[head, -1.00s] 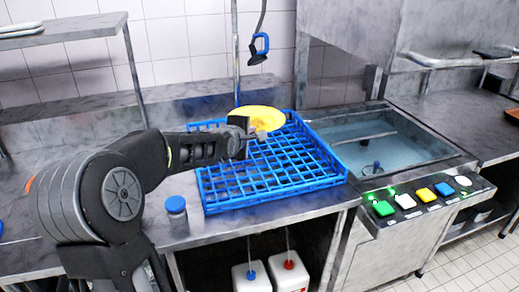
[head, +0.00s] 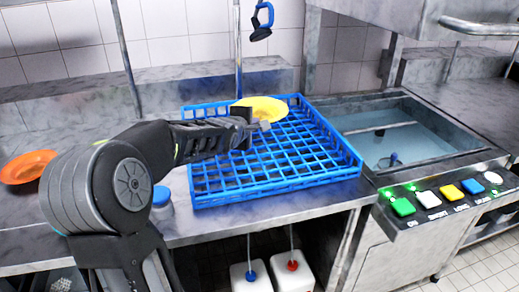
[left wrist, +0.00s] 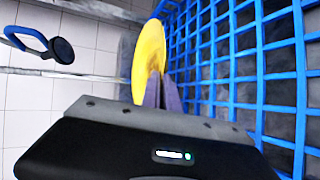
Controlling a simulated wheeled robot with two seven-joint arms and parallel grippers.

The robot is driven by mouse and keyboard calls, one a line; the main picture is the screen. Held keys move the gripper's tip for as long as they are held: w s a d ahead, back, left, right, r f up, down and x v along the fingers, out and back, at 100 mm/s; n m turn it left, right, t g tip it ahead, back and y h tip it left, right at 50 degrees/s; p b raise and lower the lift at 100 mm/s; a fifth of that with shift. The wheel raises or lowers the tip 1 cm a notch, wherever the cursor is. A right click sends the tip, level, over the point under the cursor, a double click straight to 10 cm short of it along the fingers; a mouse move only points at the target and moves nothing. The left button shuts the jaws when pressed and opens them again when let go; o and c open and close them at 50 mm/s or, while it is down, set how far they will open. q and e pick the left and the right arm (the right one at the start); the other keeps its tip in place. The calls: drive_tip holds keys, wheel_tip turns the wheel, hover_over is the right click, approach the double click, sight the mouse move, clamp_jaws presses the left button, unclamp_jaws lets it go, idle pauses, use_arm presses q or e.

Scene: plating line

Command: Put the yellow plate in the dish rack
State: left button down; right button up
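The yellow plate (head: 264,106) is over the back left part of the blue dish rack (head: 277,187) in the head view, with its face tilted up. My left gripper (head: 262,126) is at the plate's near edge. In the left wrist view the plate (left wrist: 149,52) shows nearly edge-on, with the left gripper's fingers (left wrist: 160,93) closed around its rim. The rack's grid (left wrist: 240,50) fills the right of that view. I cannot tell whether the plate touches the rack. My right gripper is not in view.
An orange plate (head: 28,166) lies on the counter at the left. A blue-capped container (head: 161,197) stands partly behind my left arm. A water basin (head: 395,145) and a panel of coloured buttons (head: 445,197) are right of the rack. A blue sprayer (head: 262,20) hangs behind.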

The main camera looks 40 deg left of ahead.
use_arm(q)
drive_tip(key=shift+r, duration=0.15)
hover_over(254, 161)
wheel_tip(254, 161, down, 6)
drive_tip(key=shift+a+r+b, duration=0.1)
drive_tip(key=shift+r+b, duration=0.15)
drive_tip(key=shift+b, duration=0.15)
drive_tip(key=shift+f, duration=0.4)
drive_tip(key=shift+f, duration=0.1)
wheel_tip(254, 161, down, 4)
drive_tip(key=shift+w+r, duration=0.1)
drive_tip(key=shift+r, duration=0.1)
drive_tip(key=shift+f, duration=0.15)
drive_tip(key=c, duration=1.6)
unclamp_jaws()
